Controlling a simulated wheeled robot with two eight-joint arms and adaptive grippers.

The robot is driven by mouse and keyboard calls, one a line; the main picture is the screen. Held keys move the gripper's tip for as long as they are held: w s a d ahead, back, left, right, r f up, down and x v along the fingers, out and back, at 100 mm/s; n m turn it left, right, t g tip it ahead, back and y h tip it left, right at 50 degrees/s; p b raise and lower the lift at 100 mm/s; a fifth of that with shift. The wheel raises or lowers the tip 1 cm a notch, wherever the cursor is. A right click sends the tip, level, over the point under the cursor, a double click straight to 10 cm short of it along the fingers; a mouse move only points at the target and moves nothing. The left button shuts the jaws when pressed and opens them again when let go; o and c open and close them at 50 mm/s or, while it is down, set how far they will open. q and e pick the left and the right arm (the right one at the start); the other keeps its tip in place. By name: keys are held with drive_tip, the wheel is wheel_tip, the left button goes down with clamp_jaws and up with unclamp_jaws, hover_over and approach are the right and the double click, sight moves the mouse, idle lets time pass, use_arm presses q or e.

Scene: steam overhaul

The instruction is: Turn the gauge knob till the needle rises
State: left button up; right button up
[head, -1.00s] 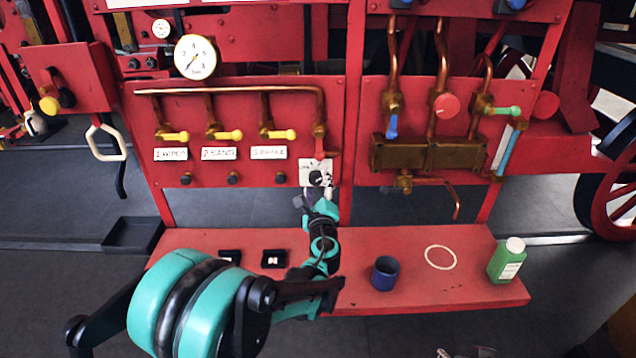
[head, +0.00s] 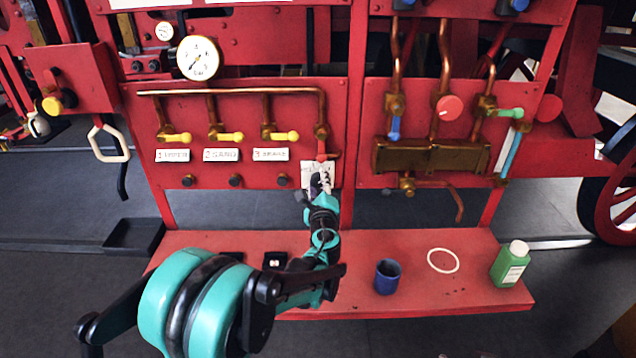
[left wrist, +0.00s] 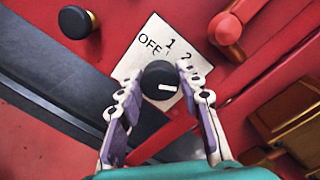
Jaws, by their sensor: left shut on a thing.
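The black knob (left wrist: 160,86) sits on a white plate (left wrist: 140,55) marked OFF, 1, 2 in the left wrist view. Its white mark points right; a finger partly hides the numbers there. My left gripper (left wrist: 157,76) has a finger on each side of the knob and is shut on it. In the head view my left gripper (head: 319,186) covers the knob, with part of the white plate (head: 312,170) showing. The round white gauge (head: 198,58) is at upper left, its thin needle seeming to point lower left. My right gripper is not in view.
Several yellow-handled valves (head: 228,136) and a copper pipe (head: 235,91) are on the red panel left of my gripper. A blue cup (head: 387,277), a white ring (head: 443,261) and a green bottle (head: 510,264) are on the red bench (head: 440,295) below.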

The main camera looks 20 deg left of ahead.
use_arm(q)
drive_tip(key=shift+n, duration=0.3)
drive_tip(key=n, duration=0.3)
drive_tip(key=shift+n+p, duration=0.3)
drive_tip(key=shift+n, duration=1.6)
drive_tip(key=o, duration=1.2)
drive_tip(key=shift+c, duration=0.2)
drive_tip(key=shift+s, duration=0.1)
